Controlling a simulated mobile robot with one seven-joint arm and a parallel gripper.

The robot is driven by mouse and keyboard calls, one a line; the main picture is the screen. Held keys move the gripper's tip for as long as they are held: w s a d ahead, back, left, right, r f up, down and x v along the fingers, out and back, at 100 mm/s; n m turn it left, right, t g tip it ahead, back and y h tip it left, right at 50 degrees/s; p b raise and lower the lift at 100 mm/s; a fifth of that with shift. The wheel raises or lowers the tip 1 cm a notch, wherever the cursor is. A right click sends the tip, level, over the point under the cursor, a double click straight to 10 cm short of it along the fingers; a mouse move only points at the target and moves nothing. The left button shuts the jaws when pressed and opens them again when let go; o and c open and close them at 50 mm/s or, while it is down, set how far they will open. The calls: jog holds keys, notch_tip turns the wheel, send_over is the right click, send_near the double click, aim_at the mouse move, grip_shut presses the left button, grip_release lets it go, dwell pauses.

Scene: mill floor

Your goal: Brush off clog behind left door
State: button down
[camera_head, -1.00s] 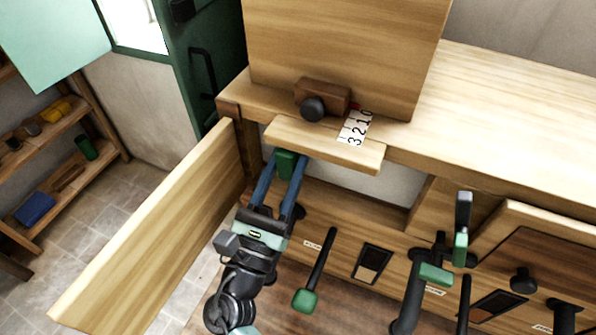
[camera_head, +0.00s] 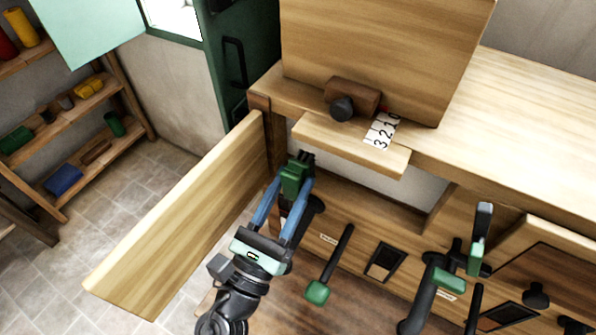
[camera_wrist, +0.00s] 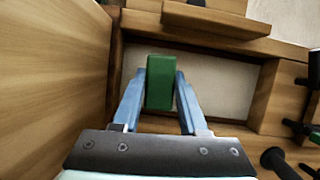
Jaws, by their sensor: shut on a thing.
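The left door (camera_head: 190,225) is a pale wooden panel that stands open at the left of the cabinet. My gripper (camera_head: 294,180) is shut on a green block, likely the brush (camera_head: 295,176), with dark bristle-like tips at its far end. It is just in front of the opening, below the small wooden ledge (camera_head: 350,145). In the wrist view my blue fingers hold the green brush (camera_wrist: 160,84) upright in the picture, before a pale surface inside the opening (camera_wrist: 220,88). I cannot make out a clog; the brush and ledge may hide it.
A number strip (camera_head: 381,130) and a dark knob (camera_head: 342,108) are above the ledge. A green-tipped lever (camera_head: 318,290) and a green-handled black tool (camera_head: 440,278) are to the right. Shelves (camera_head: 80,125) stand at far left, with floor between.

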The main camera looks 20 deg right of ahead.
jog(key=shift+s+a, duration=0.15)
jog(key=shift+a, duration=0.05)
jog(key=shift+s+a+p, duration=0.4)
jog(key=shift+s+a, duration=0.45)
jog(key=shift+a, duration=0.2)
dwell(0.4)
